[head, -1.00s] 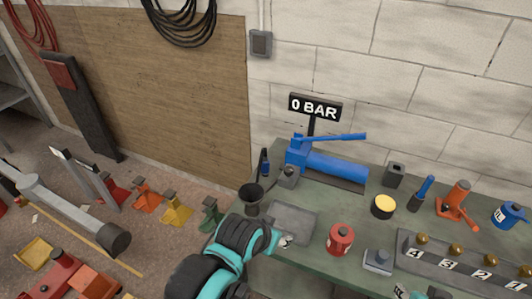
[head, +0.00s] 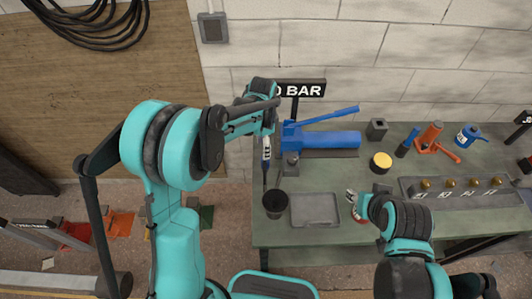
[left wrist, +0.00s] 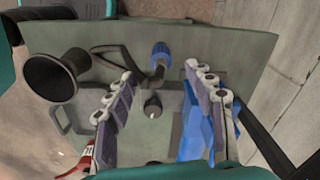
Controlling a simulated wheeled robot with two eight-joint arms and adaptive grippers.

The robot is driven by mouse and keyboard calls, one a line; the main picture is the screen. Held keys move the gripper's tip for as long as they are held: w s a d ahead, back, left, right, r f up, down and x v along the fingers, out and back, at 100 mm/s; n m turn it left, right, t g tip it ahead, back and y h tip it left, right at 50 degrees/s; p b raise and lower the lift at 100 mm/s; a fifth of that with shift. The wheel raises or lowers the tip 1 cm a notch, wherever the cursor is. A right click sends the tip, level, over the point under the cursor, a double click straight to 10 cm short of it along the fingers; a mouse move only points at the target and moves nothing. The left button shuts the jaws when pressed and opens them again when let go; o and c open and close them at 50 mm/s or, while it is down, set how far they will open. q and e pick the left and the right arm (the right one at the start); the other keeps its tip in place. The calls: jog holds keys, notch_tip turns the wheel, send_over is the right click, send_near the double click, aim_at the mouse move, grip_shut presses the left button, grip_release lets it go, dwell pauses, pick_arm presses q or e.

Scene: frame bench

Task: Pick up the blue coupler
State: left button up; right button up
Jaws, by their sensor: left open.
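The blue coupler (left wrist: 160,52) shows in the left wrist view as a ribbed blue cap on a dark hose, above the green bench. My left gripper (left wrist: 160,74) is open. Its two fingers stand either side of the view, with the coupler beyond their tips and nothing held. In the head view my left gripper (head: 266,150) points down at the bench's left end, beside the blue pump (head: 325,140), and largely hides the coupler.
A dark cup (head: 275,203) and a grey tray (head: 315,209) stand at the bench's front left. A yellow-topped tin (head: 380,162), a grey block (head: 377,129) and a red jack (head: 431,137) stand farther right. A numbered rack (head: 455,190) lies along the right side.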

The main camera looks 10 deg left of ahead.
pick_arm(q)
jog(key=f+b, duration=0.1)
jog(key=f, duration=0.4)
jog(key=f+b, duration=0.1)
jog(key=f, duration=0.2)
jog(key=shift+w+d+b, duration=0.15)
jog(key=shift+d+b, duration=0.1)
jog(key=shift+b, duration=0.1)
jog(key=shift+r, duration=0.1)
jog(key=c, duration=0.3)
grip_shut()
